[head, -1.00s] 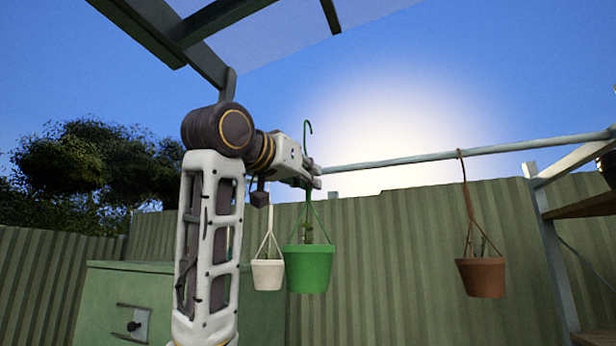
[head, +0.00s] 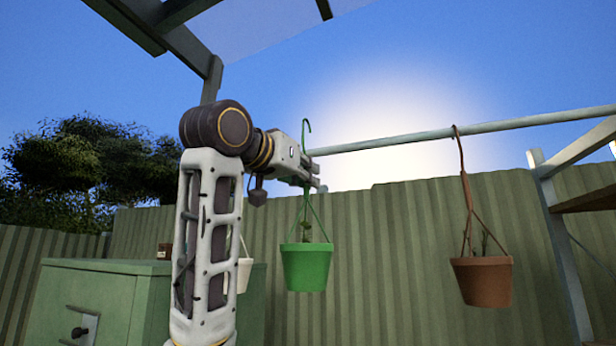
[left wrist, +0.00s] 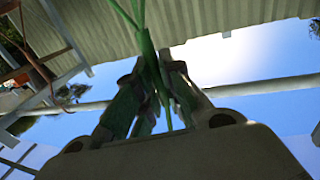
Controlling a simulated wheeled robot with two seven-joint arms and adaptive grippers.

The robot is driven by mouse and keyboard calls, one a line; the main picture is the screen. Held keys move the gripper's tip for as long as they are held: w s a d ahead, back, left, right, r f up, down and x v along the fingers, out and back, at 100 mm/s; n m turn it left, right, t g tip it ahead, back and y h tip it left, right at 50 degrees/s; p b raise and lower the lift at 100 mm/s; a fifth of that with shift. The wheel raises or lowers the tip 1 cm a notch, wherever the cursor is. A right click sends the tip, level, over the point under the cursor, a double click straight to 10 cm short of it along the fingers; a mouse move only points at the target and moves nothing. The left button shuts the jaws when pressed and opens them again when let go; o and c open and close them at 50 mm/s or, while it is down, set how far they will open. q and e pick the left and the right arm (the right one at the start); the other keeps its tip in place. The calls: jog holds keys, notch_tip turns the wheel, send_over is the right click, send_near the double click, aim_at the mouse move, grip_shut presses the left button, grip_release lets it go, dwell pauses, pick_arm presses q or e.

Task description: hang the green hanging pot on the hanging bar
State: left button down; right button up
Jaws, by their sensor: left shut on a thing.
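The green hanging pot (head: 306,266) hangs upright below my left gripper (head: 312,177) in the head view. Its green hook (head: 307,132) rises above the gripper, with the curved top higher than the near end of the bar in the picture. My left gripper is shut on the pot's green hanger, which also shows between the fingers in the left wrist view (left wrist: 147,50). The pale hanging bar (head: 430,134) runs from behind the gripper to the upper right. I cannot tell how far the hook is from the bar in depth. My right gripper is not in view.
A brown pot (head: 482,280) hangs from the bar on the right. A white pot (head: 243,273) is partly hidden behind my left arm. A green cabinet (head: 95,300) stands at left, a corrugated fence (head: 400,250) behind. The bar between gripper and brown pot is clear.

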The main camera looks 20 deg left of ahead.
pick_arm(q)
jog(key=shift+s+r, duration=0.1)
jog(key=shift+s, duration=0.1)
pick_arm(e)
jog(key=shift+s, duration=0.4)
pick_arm(q)
jog(key=shift+w, duration=0.4)
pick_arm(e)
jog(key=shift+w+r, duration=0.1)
pick_arm(q)
jog(key=w+f+p, duration=0.1)
jog(key=w+f, duration=0.1)
jog(key=w, duration=0.6)
jog(key=shift+w+d+f, duration=0.15)
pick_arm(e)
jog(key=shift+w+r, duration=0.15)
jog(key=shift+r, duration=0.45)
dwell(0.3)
pick_arm(q)
jog(key=shift+f, duration=0.1)
dwell(0.4)
jog(key=c, duration=1.5)
grip_release()
